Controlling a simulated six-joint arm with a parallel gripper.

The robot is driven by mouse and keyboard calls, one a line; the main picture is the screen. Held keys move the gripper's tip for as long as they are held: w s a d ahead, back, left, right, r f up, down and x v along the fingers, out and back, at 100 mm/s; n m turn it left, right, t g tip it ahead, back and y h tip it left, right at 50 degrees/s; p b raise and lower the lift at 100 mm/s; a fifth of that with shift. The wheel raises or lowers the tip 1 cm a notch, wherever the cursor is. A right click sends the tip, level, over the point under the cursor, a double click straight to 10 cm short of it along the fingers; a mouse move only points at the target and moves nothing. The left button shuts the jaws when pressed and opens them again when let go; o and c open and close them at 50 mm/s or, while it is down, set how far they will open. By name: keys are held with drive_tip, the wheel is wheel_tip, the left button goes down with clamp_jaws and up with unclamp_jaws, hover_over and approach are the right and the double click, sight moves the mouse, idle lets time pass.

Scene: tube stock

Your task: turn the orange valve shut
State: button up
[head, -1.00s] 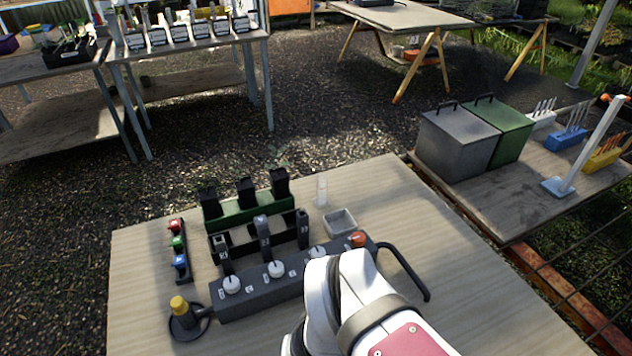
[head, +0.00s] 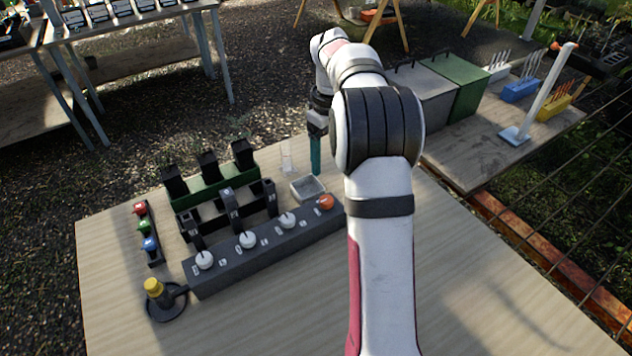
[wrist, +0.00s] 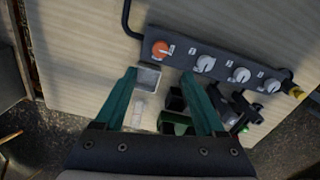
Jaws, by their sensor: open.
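The orange valve (head: 326,202) is a round knob at the right end of a dark grey manifold block (head: 262,254). It also shows in the wrist view (wrist: 161,48), at the end of the row, with a small pale label beside it. White knobs (head: 247,240) line the rest of the block. My gripper (head: 315,172) has teal fingers pointing down, above the table behind the orange valve. In the wrist view my gripper (wrist: 163,92) is open and its fingers stand apart, with nothing held. The valve lies beyond the fingertips, apart from them.
A small grey tray (head: 308,189) and a clear tube (head: 287,156) stand near the gripper. A green rack with black holders (head: 212,190) is behind the block. A yellow-topped post (head: 154,288) stands at left. The table front is clear.

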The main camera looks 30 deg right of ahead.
sight(326, 199)
wheel_tip(326, 199, down, 12)
drive_tip(key=shift+f, duration=0.15)
drive_tip(key=shift+c, duration=0.2)
drive_tip(key=shift+a, duration=0.1)
clamp_jaws()
